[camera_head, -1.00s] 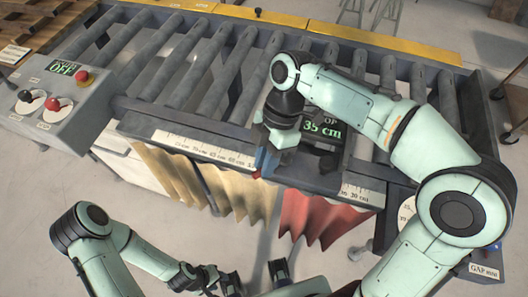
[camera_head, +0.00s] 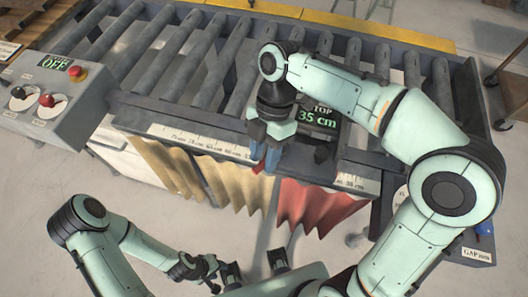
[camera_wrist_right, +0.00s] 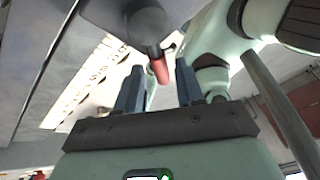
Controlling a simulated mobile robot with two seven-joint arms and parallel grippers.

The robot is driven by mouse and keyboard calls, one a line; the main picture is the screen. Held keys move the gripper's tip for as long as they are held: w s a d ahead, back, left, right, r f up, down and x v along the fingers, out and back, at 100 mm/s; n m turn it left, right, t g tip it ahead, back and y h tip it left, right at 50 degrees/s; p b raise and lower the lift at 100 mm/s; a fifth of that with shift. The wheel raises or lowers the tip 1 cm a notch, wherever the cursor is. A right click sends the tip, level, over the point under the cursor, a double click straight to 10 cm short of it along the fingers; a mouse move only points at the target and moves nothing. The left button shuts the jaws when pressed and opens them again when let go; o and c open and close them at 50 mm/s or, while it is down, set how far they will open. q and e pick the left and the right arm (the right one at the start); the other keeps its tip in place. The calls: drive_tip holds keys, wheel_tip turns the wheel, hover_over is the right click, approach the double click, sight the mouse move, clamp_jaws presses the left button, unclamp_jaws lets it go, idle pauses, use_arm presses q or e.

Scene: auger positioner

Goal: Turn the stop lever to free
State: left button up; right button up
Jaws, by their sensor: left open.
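The stop lever shows in the right wrist view as a dark round hub with a red tip (camera_wrist_right: 160,70), between and beyond my fingers. In the head view a bit of red (camera_head: 257,168) shows beside the fingers, and the rest of the lever is hidden. My right gripper (camera_head: 265,150) points down at the conveyor's front rail, just left of the stop display (camera_head: 318,117), which reads 35 cm. Its blue fingers (camera_wrist_right: 158,88) stand apart in the wrist view; contact with the lever cannot be told. My left gripper (camera_head: 253,268) is open and empty low in the head view.
A roller conveyor (camera_head: 190,68) spans the back, with a ruler strip (camera_head: 195,140) along its front rail. A control box (camera_head: 35,105) with an OFF display stands left. Tan (camera_head: 235,185) and red (camera_head: 315,205) curtains hang below. Open floor (camera_head: 140,205) lies in front.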

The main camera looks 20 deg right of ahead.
idle(0.3)
use_arm(q)
drive_tip(key=w+r+p, duration=0.1)
drive_tip(key=r, duration=0.1)
drive_tip(key=w+r+p, duration=0.1)
drive_tip(key=r+p, duration=0.1)
drive_tip(key=shift+w+r+p, duration=0.15)
drive_tip(key=shift+w+p, duration=0.05)
drive_tip(key=shift+p, duration=0.1)
use_arm(e)
drive_tip(key=v, duration=1.3)
drive_tip(key=shift+r, duration=0.15)
drive_tip(key=shift+w, duration=0.1)
